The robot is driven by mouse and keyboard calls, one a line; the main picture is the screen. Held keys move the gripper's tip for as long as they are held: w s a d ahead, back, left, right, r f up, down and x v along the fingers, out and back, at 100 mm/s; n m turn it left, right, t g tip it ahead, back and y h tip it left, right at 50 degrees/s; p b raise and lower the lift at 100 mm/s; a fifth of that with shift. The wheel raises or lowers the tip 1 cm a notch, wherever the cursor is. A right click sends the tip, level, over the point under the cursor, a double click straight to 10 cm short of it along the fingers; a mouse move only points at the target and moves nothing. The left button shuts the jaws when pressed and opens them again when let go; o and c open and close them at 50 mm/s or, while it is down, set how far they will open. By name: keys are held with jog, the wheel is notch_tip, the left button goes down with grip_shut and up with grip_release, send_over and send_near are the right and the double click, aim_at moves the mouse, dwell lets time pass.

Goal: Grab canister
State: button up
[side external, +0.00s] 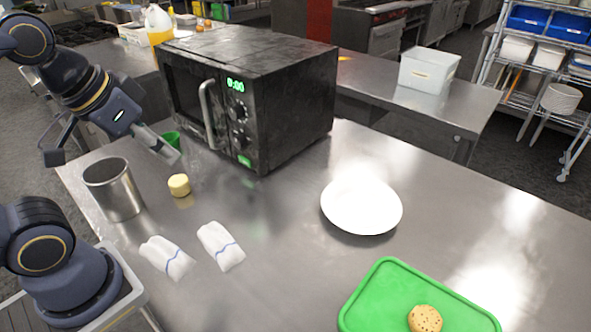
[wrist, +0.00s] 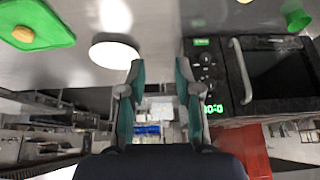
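An open-topped metal canister (side external: 118,194) stands upright at the left of the steel table in the side view. It does not show in the wrist view. My gripper (side external: 171,152) is up and to the right of the canister in the side view, apart from it, in front of the microwave. The wrist view shows the two fingers of my gripper (wrist: 160,68) spread apart with nothing between them.
A black microwave (side external: 285,95) stands behind, with a green cup (side external: 172,138) at its left. A yellow piece (side external: 179,186), two folded towels (side external: 221,246), a white plate (side external: 361,206) and a green tray (side external: 385,285) with a cookie (side external: 425,319) lie on the table.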

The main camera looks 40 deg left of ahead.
notch_tip(320, 180, up, 2)
jog(key=w+a+r+m, duration=0.1)
jog(key=a+m, duration=0.1)
jog(key=m, duration=0.1)
jog(key=n+g, duration=0.5)
jog(key=g, duration=0.1)
send_over(101, 176)
notch_tip(101, 176, down, 17)
jog(key=shift+a+f, duration=0.1)
jog(key=shift+f, duration=2.85)
grip_shut()
